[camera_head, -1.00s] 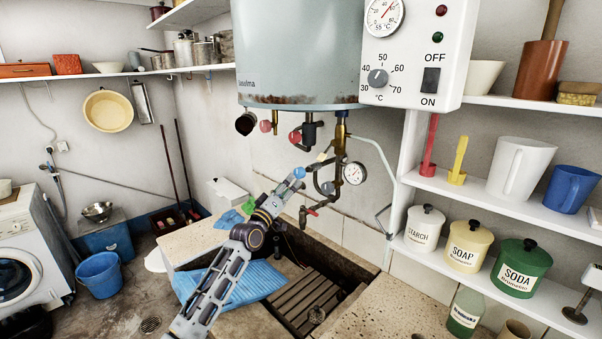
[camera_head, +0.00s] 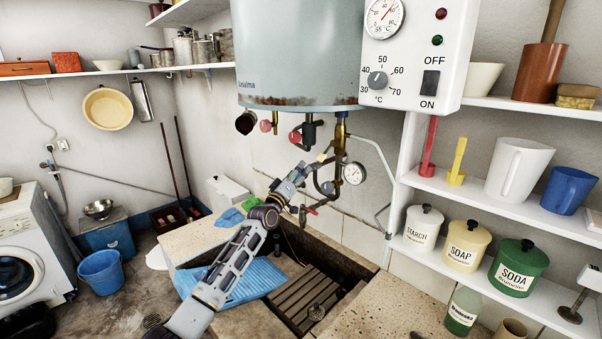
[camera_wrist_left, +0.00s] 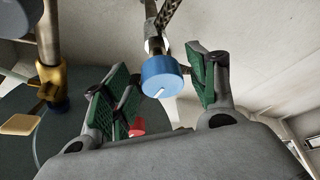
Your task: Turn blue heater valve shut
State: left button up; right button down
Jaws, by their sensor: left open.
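The blue heater valve knob (camera_wrist_left: 162,78), a round cap with a white mark on its face, shows in the left wrist view, on a metal stem. It lies between the two green-padded fingers of my left gripper (camera_wrist_left: 165,86), with visible room on both sides. The fingers are open and not closed on the knob. My right gripper is in neither view.
The boiler (camera_head: 299,50) hangs above the pipes, with a red knob (camera_head: 295,136) and a pressure gauge (camera_head: 353,173) close to my gripper. A stone trough with a wooden slatted board (camera_head: 305,295) lies below. Shelves with jars stand on the right.

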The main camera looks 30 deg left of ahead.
pick_arm(q)
jog(key=shift+w+r, duration=0.1)
jog(key=shift+w, duration=0.2)
jog(key=c, duration=1)
jog(key=shift+c, duration=0.2)
